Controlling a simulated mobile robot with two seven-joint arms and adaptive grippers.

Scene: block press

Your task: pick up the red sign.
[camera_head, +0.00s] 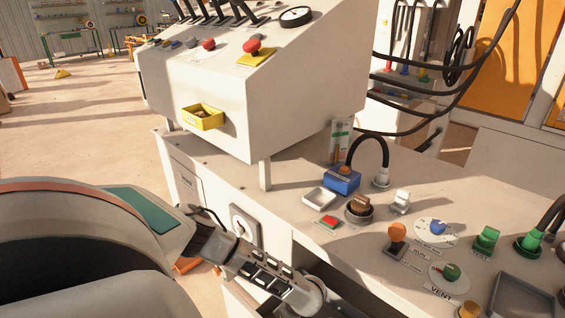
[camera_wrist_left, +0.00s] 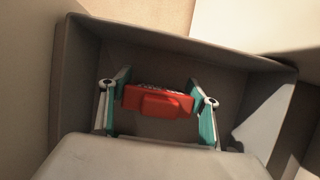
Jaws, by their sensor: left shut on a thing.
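The red sign (camera_wrist_left: 158,102) shows in the left wrist view as a small red block with a raised front and pale marks along its top edge. My left gripper (camera_wrist_left: 158,92) is shut on it, with one teal-padded finger at each end. The sign is inside a grey open box (camera_wrist_left: 66,95), over its shaded floor. I cannot tell whether it touches the floor. In the head view my left arm comes in at the lower left. I cannot make out its fingertips or the sign there. My right gripper is not in view.
The bench holds a red-topped block (camera_head: 329,221), a blue block (camera_head: 342,180), an orange knob (camera_head: 397,232) and a grey tray (camera_head: 522,300). Box walls surround the left gripper closely.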

